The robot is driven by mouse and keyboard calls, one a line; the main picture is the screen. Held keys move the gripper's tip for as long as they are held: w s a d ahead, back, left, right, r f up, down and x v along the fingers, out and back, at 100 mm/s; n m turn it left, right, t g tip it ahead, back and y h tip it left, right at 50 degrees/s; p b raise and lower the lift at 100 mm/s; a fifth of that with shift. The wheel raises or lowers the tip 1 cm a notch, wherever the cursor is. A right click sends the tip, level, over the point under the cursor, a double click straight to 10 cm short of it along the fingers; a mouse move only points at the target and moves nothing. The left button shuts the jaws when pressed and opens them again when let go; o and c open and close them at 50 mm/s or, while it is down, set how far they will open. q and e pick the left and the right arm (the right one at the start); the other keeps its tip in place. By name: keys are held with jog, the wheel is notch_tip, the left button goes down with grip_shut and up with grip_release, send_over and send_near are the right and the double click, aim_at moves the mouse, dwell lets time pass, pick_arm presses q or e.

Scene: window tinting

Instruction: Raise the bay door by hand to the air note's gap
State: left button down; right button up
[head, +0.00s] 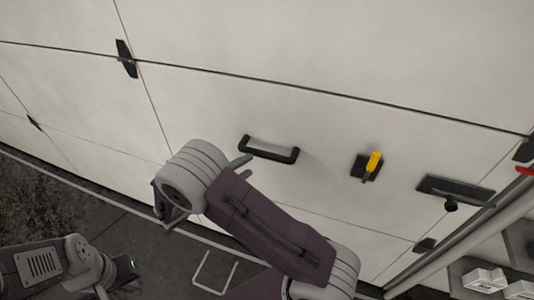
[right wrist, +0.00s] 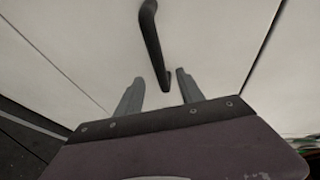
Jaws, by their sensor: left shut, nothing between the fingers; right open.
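The bay door (head: 210,90) is a pale panelled door that fills most of the head view. A black bar handle (head: 269,150) is fixed on its lower middle panel. My right gripper (head: 242,165) is open by the handle's left end, partly hidden behind my own arm. In the right wrist view the handle (right wrist: 152,40) runs down toward the gap between the open fingers (right wrist: 158,92); I cannot tell whether they touch it. My left gripper (head: 132,268) is low at the left, dark and partly hidden, shut and away from the door. No air note is readable in view.
Right of the handle are a black plate with a yellow lever (head: 373,161) and a dark bar with a knob (head: 455,190). A pale post (head: 460,243) and white boxes (head: 485,279) stand at the lower right. Dark floor shows at the lower left.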

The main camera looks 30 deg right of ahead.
aim_at(263, 157)
jog(key=x, duration=0.9)
jog(key=shift+w+d+f, duration=0.1)
jog(key=shift+d, duration=0.05)
jog(key=shift+w+d+f, duration=0.15)
jog(key=shift+w+d, duration=0.05)
jog(key=shift+d, duration=0.05)
jog(key=shift+s, duration=0.1)
grip_shut()
dwell(0.7)
